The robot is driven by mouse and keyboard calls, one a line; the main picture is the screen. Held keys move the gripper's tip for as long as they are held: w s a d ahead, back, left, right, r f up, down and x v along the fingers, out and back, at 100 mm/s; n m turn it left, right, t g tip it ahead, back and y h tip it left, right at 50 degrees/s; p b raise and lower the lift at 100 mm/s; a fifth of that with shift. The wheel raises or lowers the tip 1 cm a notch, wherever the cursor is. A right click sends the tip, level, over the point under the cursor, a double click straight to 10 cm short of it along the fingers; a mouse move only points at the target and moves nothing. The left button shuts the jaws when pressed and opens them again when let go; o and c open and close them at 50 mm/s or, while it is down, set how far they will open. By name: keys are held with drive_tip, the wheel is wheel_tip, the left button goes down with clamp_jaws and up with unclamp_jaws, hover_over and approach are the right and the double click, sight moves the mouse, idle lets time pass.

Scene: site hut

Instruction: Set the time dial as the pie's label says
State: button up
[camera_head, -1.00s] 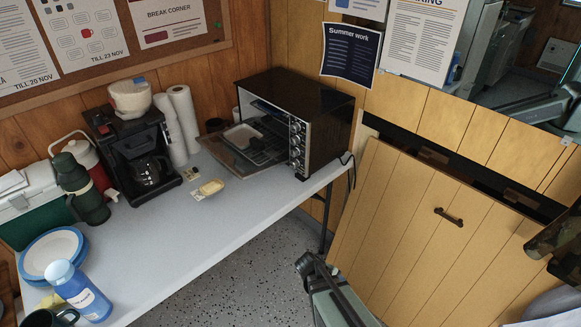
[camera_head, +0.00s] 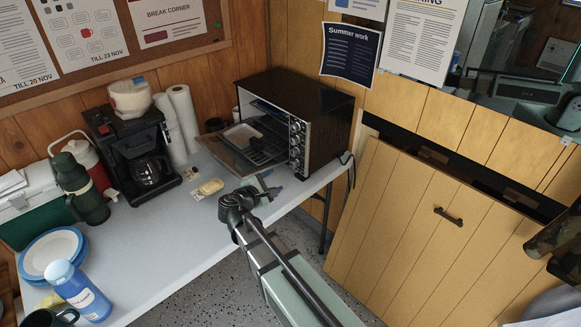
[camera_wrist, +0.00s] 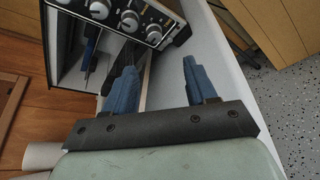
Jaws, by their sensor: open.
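The black toaster oven (camera_head: 310,95) stands at the table's right end, its door open and lowered. Its control panel carries several round silver knobs (camera_head: 296,139) in a column; knobs also show in the wrist view (camera_wrist: 130,20). My gripper (camera_head: 270,184) is open and empty, in front of the oven below the knobs. Its blue fingers (camera_wrist: 160,78) are apart, short of the panel.
A coffee maker (camera_head: 130,150), paper rolls (camera_head: 182,115), a green flask (camera_head: 80,188), plates (camera_head: 50,252) and a blue bottle (camera_head: 82,290) stand left. The table's front middle (camera_head: 160,240) is clear. A wooden panel (camera_head: 430,230) stands right.

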sight(292, 165)
drive_tip(key=x, duration=0.9)
drive_tip(key=r+x, duration=0.1)
drive_tip(key=x, duration=0.3)
drive_tip(key=shift+w+f, duration=0.15)
drive_tip(key=shift+w, duration=0.3)
drive_tip(key=shift+a, duration=0.1)
drive_tip(key=shift+c, duration=0.2)
clamp_jaws()
